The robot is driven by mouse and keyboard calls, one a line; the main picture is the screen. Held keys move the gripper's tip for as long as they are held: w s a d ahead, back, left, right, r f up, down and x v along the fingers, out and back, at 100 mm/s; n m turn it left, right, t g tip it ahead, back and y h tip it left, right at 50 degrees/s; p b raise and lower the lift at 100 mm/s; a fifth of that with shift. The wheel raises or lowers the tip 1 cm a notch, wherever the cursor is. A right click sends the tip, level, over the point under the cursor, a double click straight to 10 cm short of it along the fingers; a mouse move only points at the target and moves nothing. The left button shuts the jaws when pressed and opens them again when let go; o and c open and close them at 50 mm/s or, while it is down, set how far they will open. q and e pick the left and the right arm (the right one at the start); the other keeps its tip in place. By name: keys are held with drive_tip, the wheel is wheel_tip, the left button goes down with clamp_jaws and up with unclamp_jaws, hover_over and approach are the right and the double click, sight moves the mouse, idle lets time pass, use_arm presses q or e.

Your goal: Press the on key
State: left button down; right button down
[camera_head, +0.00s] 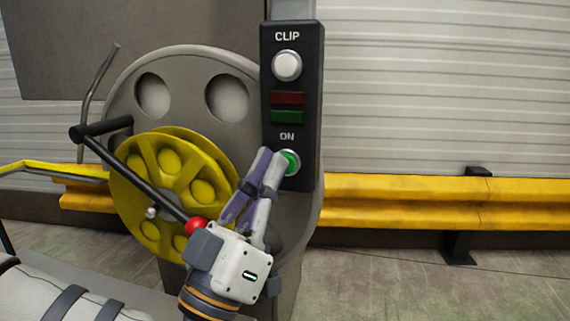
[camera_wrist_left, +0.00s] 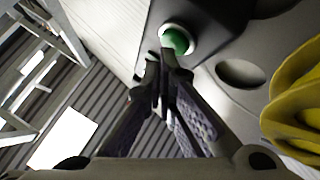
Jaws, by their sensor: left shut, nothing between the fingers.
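The ON key (camera_head: 291,160) is a round green button in a pale ring, low on a black upright panel (camera_head: 309,130) under the label ON. It also shows in the left wrist view (camera_wrist_left: 177,40), just beyond the fingertips. My left gripper (camera_head: 270,155) is shut and empty, its fingers pointing up at the left side of the ON key. In the left wrist view its fingertips (camera_wrist_left: 164,62) lie just below the key's ring. I cannot tell whether they touch it. My right gripper is not in view.
A white CLIP button (camera_head: 287,65) sits at the panel's top, above red (camera_head: 287,98) and green (camera_head: 287,116) blocks. A yellow wheel (camera_head: 165,185) and a black crank lever with a red knob (camera_head: 196,226) stand left, close to my gripper. A yellow guard rail (camera_head: 420,200) runs behind.

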use_arm(q)
drive_tip(key=shift+w+d, duration=0.1)
drive_tip(key=shift+w, duration=0.25)
idle(0.3)
idle(0.4)
drive_tip(key=shift+s+a, duration=0.25)
drive_tip(key=shift+s, duration=0.55)
drive_tip(key=shift+p, duration=0.3)
drive_tip(key=shift+s+a+p, duration=0.25)
drive_tip(key=shift+s, duration=0.55)
drive_tip(key=shift+s+a+p, duration=0.25)
drive_tip(key=shift+s, duration=0.5)
drive_tip(key=shift+s+a+p, duration=0.25)
drive_tip(key=shift+s, duration=0.55)
